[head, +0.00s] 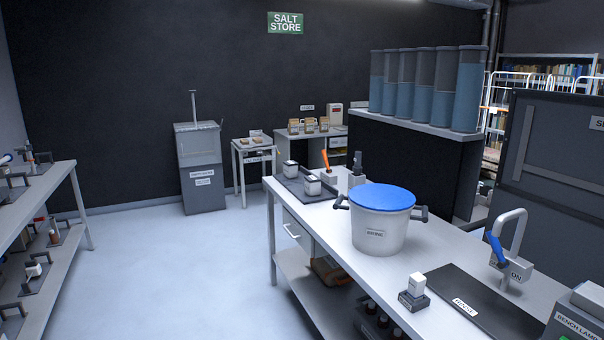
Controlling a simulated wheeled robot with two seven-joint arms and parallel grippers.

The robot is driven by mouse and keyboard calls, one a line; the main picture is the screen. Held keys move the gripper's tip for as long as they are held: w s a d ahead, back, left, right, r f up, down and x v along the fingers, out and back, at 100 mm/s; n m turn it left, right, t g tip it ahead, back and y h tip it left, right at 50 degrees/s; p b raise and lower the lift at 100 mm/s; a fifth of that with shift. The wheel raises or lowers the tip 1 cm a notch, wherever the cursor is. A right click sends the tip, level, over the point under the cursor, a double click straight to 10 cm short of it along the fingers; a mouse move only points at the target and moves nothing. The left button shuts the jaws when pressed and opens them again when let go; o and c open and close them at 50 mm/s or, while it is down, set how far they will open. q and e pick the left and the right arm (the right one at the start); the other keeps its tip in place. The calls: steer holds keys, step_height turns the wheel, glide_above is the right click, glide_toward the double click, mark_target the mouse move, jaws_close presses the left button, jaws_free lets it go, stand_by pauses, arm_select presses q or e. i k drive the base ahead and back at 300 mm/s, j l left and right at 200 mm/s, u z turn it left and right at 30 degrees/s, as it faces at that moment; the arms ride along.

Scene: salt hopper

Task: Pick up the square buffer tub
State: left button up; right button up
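I cannot make out a label reading buffer, so I cannot tell which thing is the square buffer tub. A small white square block (417,282) stands in a dark labelled holder (413,301) near the front edge. A large round white tub (379,232) with a blue lid, side handles and a label like BRINE stands mid-bench. Neither of my grippers is in view.
The white bench (455,239) fills the right side, with a dark mat (478,301) and an arched fixture with a blue lever (510,240). A shelf unit (60,184) with small items stands left. A grey hopper cabinet (201,165) stands at the back. The floor between is clear.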

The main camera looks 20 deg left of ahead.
mark_target(289, 167)
steer(key=i+j+u, duration=1.1)
steer(key=i+u, duration=0.15)
steer(key=i, duration=0.45)
steer(key=i+u, duration=0.25)
steer(key=i, duration=0.45)
steer(key=i+z, duration=0.25)
steer(key=i, duration=0.15)
steer(key=i+j+z, duration=0.3)
steer(key=i, duration=0.15)
steer(key=i+j+z, duration=0.25)
steer(key=i, duration=0.15)
steer(key=i+j+z, duration=0.15)
steer(key=z, duration=0.25)
steer(key=i+j+z, duration=0.25)
steer(key=z, duration=0.15)
steer(key=i+j+z, duration=0.2)
steer(key=z, duration=0.2)
steer(key=i+j+z, duration=0.1)
steer(key=j+z, duration=0.25)
steer(key=i+j+z, duration=0.1)
steer(key=j+z, duration=0.4)
steer(key=j, duration=0.2)
steer(key=j+z, duration=0.5)
steer(key=j, duration=0.2)
steer(key=k, duration=0.05)
